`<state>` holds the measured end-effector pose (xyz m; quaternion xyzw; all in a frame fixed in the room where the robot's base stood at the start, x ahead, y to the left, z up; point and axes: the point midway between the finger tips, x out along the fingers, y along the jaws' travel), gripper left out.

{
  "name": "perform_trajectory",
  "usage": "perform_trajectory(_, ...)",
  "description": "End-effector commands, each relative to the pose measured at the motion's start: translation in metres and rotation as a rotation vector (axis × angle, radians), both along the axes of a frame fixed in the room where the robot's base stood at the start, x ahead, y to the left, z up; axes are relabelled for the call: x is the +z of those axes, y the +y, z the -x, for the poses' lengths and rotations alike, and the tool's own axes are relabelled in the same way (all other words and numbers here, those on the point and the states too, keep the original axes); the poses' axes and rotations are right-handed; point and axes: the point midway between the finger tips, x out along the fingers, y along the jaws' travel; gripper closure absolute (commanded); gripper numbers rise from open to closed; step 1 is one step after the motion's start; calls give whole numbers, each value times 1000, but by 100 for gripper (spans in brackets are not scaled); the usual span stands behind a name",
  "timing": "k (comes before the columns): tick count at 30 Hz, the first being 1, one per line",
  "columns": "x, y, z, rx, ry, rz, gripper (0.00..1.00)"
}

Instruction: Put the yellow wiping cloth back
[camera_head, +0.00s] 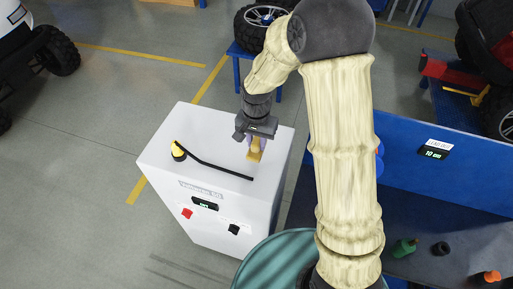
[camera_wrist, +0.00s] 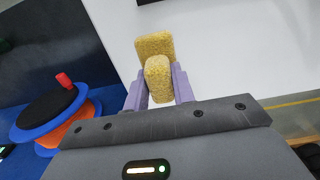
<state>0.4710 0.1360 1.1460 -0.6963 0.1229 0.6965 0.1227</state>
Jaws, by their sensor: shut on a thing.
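The yellow wiping cloth (camera_wrist: 158,78) is between the two purple fingers of my gripper (camera_wrist: 160,86) in the wrist view. It looks folded, with a second yellow part showing just beyond the fingers. In the head view my gripper (camera_head: 254,140) points down over the white cabinet (camera_head: 225,150), near its back right side. The cloth (camera_head: 254,156) hangs below the fingers there. I cannot tell whether it touches the cabinet top. My gripper is shut on the cloth.
A yellow and black piece with a long black rod (camera_head: 215,166) lies on the cabinet top, left of and in front of my gripper. The cabinet front has a red button (camera_head: 187,213) and a display. A blue bench (camera_head: 440,182) stands right, with a green bottle (camera_head: 405,248).

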Motion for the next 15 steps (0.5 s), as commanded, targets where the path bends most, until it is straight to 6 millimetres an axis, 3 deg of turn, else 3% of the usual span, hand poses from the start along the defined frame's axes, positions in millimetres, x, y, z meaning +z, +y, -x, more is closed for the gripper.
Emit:
perform_trajectory(7,-5,1,1,3,2,0,96)
perform_trajectory(15,-37,0,1,2,4,1,96)
